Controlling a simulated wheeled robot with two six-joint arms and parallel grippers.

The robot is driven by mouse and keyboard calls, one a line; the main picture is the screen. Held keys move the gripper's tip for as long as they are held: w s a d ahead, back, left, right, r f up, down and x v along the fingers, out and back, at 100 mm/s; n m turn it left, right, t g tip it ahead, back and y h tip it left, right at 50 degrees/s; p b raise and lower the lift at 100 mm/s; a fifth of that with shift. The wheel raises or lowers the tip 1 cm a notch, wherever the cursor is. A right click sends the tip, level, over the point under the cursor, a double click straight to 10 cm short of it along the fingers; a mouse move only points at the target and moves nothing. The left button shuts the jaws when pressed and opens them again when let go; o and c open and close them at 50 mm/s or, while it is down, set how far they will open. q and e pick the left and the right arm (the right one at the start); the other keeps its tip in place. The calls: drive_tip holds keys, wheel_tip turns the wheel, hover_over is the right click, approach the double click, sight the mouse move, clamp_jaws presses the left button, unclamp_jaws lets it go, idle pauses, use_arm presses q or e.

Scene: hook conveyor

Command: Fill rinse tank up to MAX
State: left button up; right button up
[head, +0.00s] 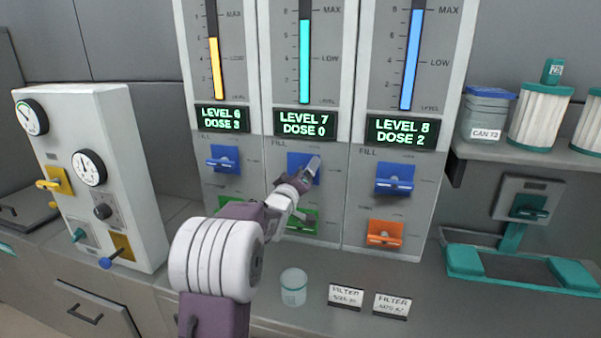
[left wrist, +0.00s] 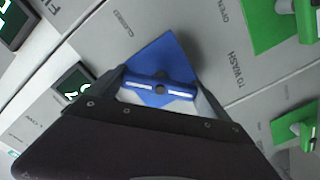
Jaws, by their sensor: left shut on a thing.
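The middle tank panel (head: 264,200) has a cyan level column (head: 305,70) whose top is just below MAX. Its display (head: 305,123) reads LEVEL 7, DOSE 0. My left gripper (head: 308,168) is at this panel's blue FILL valve plate (head: 296,159). In the left wrist view my left gripper (left wrist: 160,87) is shut on the blue valve handle (left wrist: 147,83), with a finger at each end. The blue plate (left wrist: 160,52) shows behind it. No panel is legibly named rinse. My right gripper is out of view.
A green valve (head: 302,221) sits below the blue one, partly behind my arm. The left panel reads LEVEL 6, DOSE 3; the right reads LEVEL 8, DOSE 2. A clear cup (head: 293,287) and two filter cards (head: 346,295) stand on the counter. A gauge box (head: 120,130) stands left.

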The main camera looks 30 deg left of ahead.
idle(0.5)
use_arm(q)
drive_tip(key=o, duration=1.1)
drive_tip(key=v, duration=0.9)
drive_tip(key=shift+b, duration=0.3)
